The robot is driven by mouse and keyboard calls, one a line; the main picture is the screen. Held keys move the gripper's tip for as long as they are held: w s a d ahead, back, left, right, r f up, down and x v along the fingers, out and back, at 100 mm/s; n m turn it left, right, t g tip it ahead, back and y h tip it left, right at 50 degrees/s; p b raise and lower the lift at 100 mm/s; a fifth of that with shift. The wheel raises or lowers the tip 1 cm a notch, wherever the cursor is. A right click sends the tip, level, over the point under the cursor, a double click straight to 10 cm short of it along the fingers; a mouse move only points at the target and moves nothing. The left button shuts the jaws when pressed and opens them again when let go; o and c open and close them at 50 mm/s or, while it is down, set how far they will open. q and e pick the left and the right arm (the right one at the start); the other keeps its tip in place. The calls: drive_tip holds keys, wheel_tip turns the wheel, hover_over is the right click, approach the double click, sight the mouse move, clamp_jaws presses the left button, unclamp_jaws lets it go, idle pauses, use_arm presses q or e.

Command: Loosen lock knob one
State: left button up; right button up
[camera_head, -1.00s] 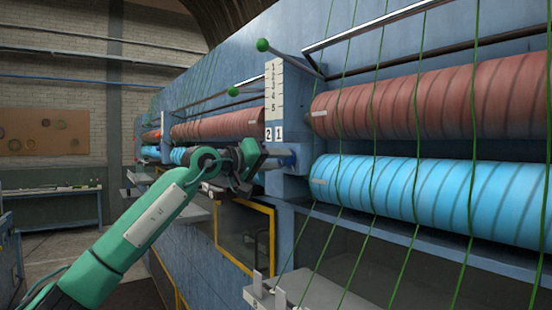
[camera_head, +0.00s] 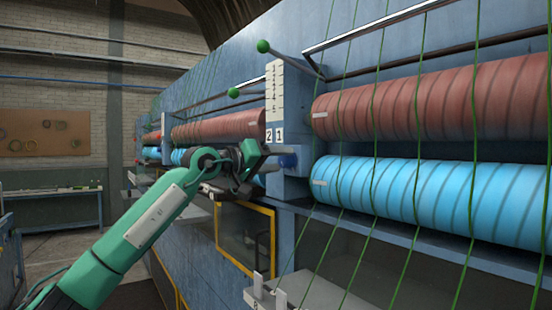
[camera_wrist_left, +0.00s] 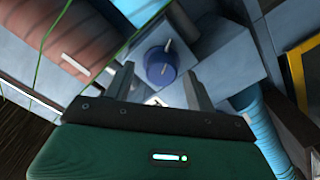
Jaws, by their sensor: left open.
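The lock knob (camera_head: 288,160) is a small blue cylinder on the blue block under the labels "2" and "1". In the left wrist view the knob (camera_wrist_left: 160,68) shows as a round blue cap with a pale pointer mark, facing the jaws. My left gripper (camera_head: 274,160) is open just left of the knob in the head view. In the left wrist view its two fingers (camera_wrist_left: 160,84) stand apart, with the knob between and beyond their tips. I cannot tell whether either finger touches it. My right gripper is not in view.
A white number scale (camera_head: 274,92) and a green-balled lever (camera_head: 263,46) are above the knob. Red (camera_head: 420,102) and blue (camera_head: 430,200) rollers with green yarns lie to the right. A yellow-framed window (camera_head: 245,236) is below. The floor on the left is mostly open.

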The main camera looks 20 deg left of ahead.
use_arm(q)
drive_tip(key=shift+s+a+f+b, duration=0.2)
drive_tip(key=shift+s+a+b, duration=0.15)
drive_tip(key=b+v, duration=0.4)
drive_tip(key=v, duration=0.9)
drive_tip(key=shift+r+b, duration=0.25)
drive_tip(key=shift+b, duration=0.1)
